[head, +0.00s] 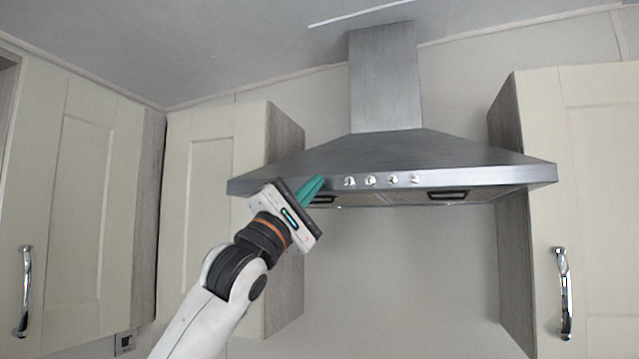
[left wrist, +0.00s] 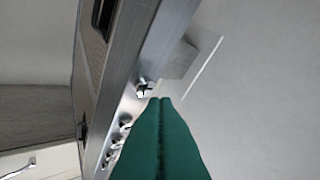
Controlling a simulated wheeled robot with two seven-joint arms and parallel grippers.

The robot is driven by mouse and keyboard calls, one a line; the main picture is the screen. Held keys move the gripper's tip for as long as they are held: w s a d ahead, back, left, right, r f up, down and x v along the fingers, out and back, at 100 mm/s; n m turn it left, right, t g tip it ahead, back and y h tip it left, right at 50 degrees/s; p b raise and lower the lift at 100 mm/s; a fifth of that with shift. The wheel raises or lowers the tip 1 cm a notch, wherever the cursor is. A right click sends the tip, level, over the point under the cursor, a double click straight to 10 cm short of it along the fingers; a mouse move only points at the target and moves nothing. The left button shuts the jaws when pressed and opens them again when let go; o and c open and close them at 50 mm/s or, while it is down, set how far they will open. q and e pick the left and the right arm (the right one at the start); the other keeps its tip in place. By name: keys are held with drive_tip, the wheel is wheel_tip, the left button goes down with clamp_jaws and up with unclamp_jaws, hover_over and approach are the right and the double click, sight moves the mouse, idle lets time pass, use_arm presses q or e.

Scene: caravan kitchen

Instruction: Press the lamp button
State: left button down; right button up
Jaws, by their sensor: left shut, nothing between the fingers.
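The range hood (head: 420,150) is grey metal, with a row of several small round silver buttons (head: 372,181) on its front edge. I cannot tell from the markings which one is the lamp button. My left gripper (head: 318,181) has teal fingers, shut and empty, just left of the leftmost button in the head view. In the left wrist view the closed fingertips (left wrist: 160,100) are close to the button at the end of the row (left wrist: 142,87). I cannot tell whether they touch the hood. My right gripper is not in view.
Cream cabinets stand left (head: 195,160) and right (head: 595,180) of the hood, with chrome handles (head: 26,290) on the outer doors. The hood's chimney (head: 385,75) rises to the ceiling. The wall below the hood is bare, and the space in front looks clear.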

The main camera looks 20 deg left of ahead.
use_arm(q)
drive_tip(key=shift+w, duration=0.1)
idle(0.4)
drive_tip(key=shift+w+p, duration=0.35)
drive_tip(key=shift+p, duration=0.05)
drive_tip(key=shift+s, duration=0.4)
drive_tip(key=shift+s+b, duration=0.1)
drive_tip(key=shift+b, duration=0.2)
drive_tip(key=s+b, duration=0.3)
drive_tip(key=s, duration=0.3)
drive_tip(key=shift+a, duration=0.1)
